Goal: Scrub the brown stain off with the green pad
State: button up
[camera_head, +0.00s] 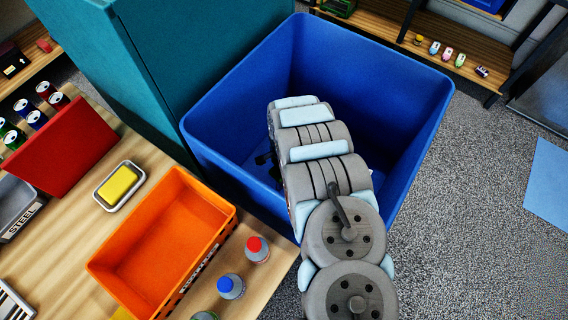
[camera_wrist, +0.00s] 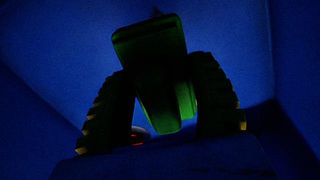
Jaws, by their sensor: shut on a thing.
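My gripper (camera_wrist: 163,92) reaches down inside the large blue bin (camera_head: 412,85). In the wrist view its two ridged fingers are shut on a green pad (camera_wrist: 150,42), which is dark and poorly lit. The pad shows as a wide flat upper part and a narrower part running down between the fingers. Dark blue bin walls surround it. In the head view my arm hides the pad and nearly all of the gripper. No brown stain can be made out in either view. Whether the pad touches a bin surface cannot be told.
A teal cabinet (camera_head: 190,50) stands against the bin's left side. The wooden table (camera_head: 75,240) at left holds an orange crate (camera_head: 160,235), a yellow sponge (camera_head: 118,184) in a dish, a red bin (camera_head: 62,150) and bottles (camera_head: 257,249). Grey floor (camera_head: 470,190) is open at right.

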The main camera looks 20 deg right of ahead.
notch_tip(320, 180, down, 10)
jog(key=b, duration=0.4)
jog(key=shift+f, duration=0.1)
jog(key=shift+d, duration=0.1)
